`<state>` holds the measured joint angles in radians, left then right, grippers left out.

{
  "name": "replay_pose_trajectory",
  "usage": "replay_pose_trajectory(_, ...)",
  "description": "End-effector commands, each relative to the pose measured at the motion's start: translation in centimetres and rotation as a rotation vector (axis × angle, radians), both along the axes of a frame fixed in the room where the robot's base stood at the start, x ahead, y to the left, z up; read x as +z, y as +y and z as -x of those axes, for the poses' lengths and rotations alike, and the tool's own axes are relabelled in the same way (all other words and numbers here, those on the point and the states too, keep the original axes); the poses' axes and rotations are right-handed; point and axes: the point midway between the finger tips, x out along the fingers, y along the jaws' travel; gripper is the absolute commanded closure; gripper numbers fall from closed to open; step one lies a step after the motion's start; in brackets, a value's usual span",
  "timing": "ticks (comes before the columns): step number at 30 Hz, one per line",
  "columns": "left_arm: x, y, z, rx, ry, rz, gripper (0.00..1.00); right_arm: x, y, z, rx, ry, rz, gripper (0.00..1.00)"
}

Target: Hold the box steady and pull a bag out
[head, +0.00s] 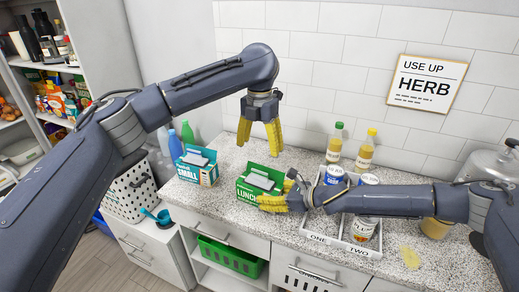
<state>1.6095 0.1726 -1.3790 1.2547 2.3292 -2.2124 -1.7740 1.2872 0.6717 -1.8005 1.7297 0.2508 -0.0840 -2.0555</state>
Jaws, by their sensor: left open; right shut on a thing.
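A green box marked LUNCH (248,193) stands on the speckled counter, with a pale bag (261,180) showing in its open top. My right gripper (264,203) is at the front right of this box, its yellow fingers shut on it. The arm hides part of the box's right side. My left gripper (259,146) is open and empty, pointing down above and behind the LUNCH box, apart from it. A second box, marked SMALL (196,172), stands to the left with pale bags (196,158) in its top. No gripper touches it.
A white divided tray (317,240) marked ONE and TWO holds cans and a jar, under my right arm. Two yellow bottles (365,151) stand by the wall. Blue and green bottles (188,134) stand behind the SMALL box. A pot (490,166) is at right.

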Motion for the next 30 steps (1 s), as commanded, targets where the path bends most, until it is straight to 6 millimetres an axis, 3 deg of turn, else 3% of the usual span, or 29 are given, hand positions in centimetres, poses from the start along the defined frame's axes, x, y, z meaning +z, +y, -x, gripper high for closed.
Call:
replay_pose_trajectory(7, 0.0, 0.0, 0.0, 0.0, 0.0, 0.0, 0.2, 0.0, 0.0, 0.0, 0.0, 0.0, 0.0, 0.94)
replay_pose_trajectory(8, 0.0, 0.0, 0.0, 0.0, 0.001, 0.0, 0.2, 0.0, 0.0, 0.0, 0.0, 0.0, 0.0, 0.45)
replay_pose_trajectory(14, 0.0, 0.0, 0.0, 0.0, 0.001, 0.0, 0.2, 0.0, 0.0, 0.0, 0.0, 0.0, 0.0, 0.22)
replay_pose_trajectory(23, 0.0, 0.0, 0.0, 0.0, 0.001, 0.0, 0.2, 0.1, -0.2, 0.1, 0.0, 0.0, 0.0, 0.21)
replay_pose_trajectory(30, 0.0, 0.0, 0.0, 0.0, 0.001, 0.0, 0.2, 1.1, -2.4, 1.2, -0.001, -0.001, 0.002, 0.21)
